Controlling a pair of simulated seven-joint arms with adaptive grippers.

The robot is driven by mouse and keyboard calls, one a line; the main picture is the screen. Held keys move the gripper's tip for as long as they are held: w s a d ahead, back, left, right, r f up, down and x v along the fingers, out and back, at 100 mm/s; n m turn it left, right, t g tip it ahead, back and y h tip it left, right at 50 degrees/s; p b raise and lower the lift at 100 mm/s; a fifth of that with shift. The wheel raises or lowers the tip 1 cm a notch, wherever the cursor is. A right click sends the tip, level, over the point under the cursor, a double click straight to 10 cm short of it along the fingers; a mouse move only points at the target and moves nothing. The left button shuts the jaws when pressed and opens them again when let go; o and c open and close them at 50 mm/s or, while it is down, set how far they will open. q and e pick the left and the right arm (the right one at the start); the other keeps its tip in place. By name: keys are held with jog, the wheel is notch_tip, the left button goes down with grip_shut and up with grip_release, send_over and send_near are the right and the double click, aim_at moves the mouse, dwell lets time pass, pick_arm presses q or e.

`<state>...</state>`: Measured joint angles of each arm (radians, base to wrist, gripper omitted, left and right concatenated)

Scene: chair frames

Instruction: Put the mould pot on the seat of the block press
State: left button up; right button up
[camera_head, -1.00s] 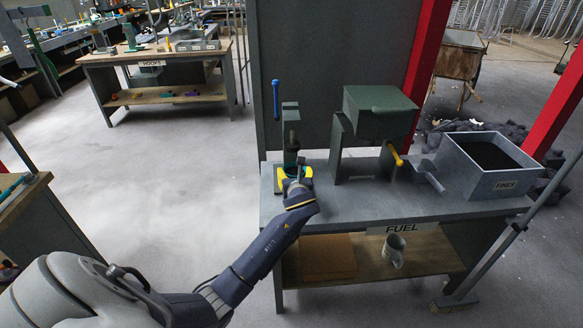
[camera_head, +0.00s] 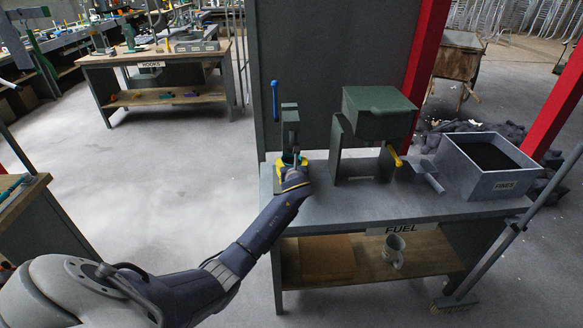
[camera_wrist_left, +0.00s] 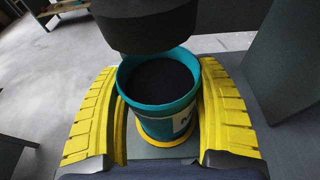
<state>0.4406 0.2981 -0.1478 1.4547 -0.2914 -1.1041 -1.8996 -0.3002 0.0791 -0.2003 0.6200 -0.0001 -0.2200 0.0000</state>
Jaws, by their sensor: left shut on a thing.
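The mould pot (camera_wrist_left: 158,95) is teal, open at the top and filled with dark fines, with a pale label on its side. It looks upright in the left wrist view. My left gripper (camera_head: 291,164) is shut on it, one yellow pad (camera_wrist_left: 97,115) on each side. The block press (camera_head: 289,125) is a dark green post with a blue lever (camera_head: 275,101) at the bench's left end. Its dark round ram (camera_wrist_left: 145,22) hangs just above the pot's far rim. A yellow ring (camera_wrist_left: 168,149) shows at the pot's foot; I cannot tell whether the pot touches the seat.
On the bench (camera_head: 350,203) stand a green hopper machine (camera_head: 377,115) with a yellow-ended handle and a grey FINES bin (camera_head: 490,167). A scoop (camera_head: 428,175) lies between them. A mug (camera_head: 394,251) stands on the lower shelf. The front bench top is mostly clear.

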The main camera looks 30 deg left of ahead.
pick_arm(q)
jog(key=shift+f, duration=0.55)
jog(key=shift+f, duration=0.15)
jog(key=o, duration=1.6)
jog(key=v, duration=1.2)
jog(key=shift+s, duration=0.1)
